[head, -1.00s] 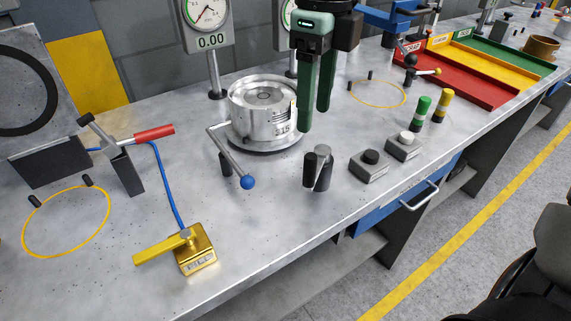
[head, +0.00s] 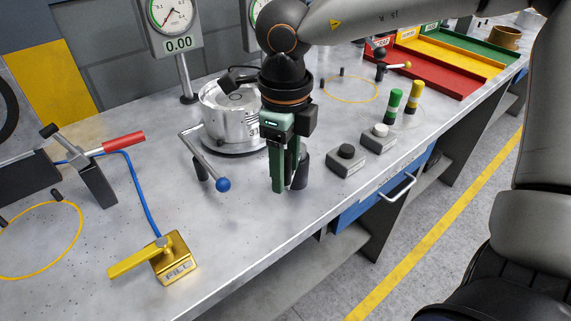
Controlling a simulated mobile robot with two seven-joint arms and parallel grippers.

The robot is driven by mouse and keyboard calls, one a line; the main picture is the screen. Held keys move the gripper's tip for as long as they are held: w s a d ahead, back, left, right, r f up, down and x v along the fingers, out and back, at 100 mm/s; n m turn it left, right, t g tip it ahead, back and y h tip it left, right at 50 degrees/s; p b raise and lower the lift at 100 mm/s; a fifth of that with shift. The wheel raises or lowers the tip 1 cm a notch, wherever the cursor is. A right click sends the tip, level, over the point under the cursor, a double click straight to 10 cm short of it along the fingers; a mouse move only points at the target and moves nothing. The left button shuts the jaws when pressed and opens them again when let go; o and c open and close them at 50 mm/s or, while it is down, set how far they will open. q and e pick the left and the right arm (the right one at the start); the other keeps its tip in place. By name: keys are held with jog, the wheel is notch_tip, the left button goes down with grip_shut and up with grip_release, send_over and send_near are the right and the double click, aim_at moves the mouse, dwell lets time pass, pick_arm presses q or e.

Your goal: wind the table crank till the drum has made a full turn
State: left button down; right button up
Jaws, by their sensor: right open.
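The silver drum (head: 224,118) stands on the bench, left of my right gripper, with part of its right side hidden. A short crank with a dark upright grip (head: 302,170) is at the bench's front edge, mostly hidden behind my gripper. My right gripper (head: 286,187) points down with green fingers, open, directly in front of and overlapping the crank. Whether its fingers are around the grip or touching it I cannot tell. My left gripper is not in view.
A lever with a blue ball (head: 223,185) stands left of my gripper. Two button boxes (head: 346,160) (head: 379,138) are to the right. A gold FILL pedal (head: 175,262) and a red-handled clamp (head: 123,142) are at left. Bare bench lies between.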

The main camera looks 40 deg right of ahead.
grip_shut()
dwell(0.4)
dwell(1.0)
